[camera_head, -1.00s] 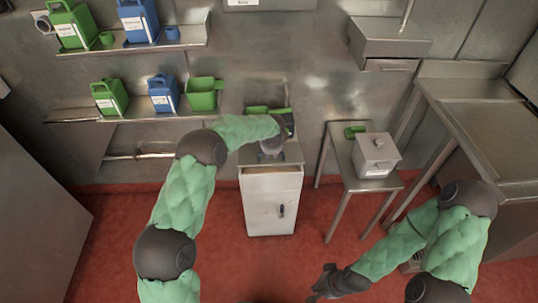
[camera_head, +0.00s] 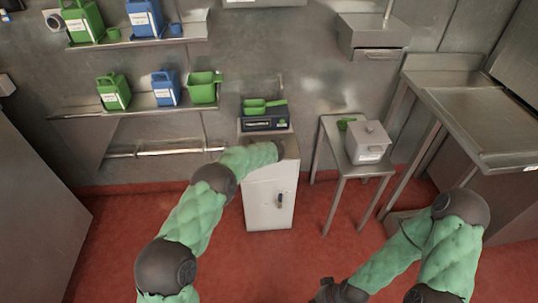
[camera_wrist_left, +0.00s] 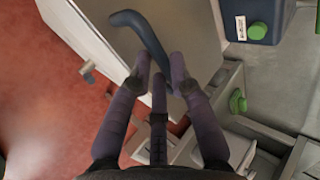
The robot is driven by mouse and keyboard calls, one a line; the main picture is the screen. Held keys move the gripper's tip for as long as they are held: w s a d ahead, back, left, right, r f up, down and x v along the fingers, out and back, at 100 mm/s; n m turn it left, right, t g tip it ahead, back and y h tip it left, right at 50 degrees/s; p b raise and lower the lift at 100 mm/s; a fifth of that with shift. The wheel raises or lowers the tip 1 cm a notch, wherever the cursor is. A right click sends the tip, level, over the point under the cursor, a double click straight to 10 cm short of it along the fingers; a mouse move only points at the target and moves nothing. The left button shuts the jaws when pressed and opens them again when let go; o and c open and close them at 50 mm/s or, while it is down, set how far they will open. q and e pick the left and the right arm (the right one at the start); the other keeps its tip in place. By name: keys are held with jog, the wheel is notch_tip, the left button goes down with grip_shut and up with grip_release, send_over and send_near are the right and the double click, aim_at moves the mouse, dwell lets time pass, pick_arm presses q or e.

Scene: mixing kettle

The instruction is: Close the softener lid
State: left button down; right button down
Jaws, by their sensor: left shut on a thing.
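The white cabinet (camera_head: 269,203), which may be the softener, stands against the wall with a dark handle on its front. I cannot tell what the handle belongs to, nor clearly see the lid's position. My right gripper (camera_head: 325,290) is low at the bottom, away from the cabinet; its fingers are unclear.
A small table (camera_head: 335,153) to the right holds a lidded grey box (camera_head: 368,146) and another green scoop. Wall shelves at left hold green and blue jugs. The red floor in front is clear.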

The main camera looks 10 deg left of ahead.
pick_arm(q)
jog(key=f, duration=0.1)
jog(key=s+f, duration=0.1)
jog(key=f, duration=0.1)
jog(key=shift+s+g, duration=0.25)
jog(key=shift+g, duration=0.05)
jog(key=c, duration=1.1)
grip_release()
jog(key=shift+f, duration=0.1)
jog(key=shift+c, duration=0.2)
jog(key=shift+d, duration=0.15)
jog(key=v, duration=1.2)
jog(key=shift+w+r, duration=0.3)
jog(key=shift+r, duration=0.25)
jog(key=shift+f, duration=0.1)
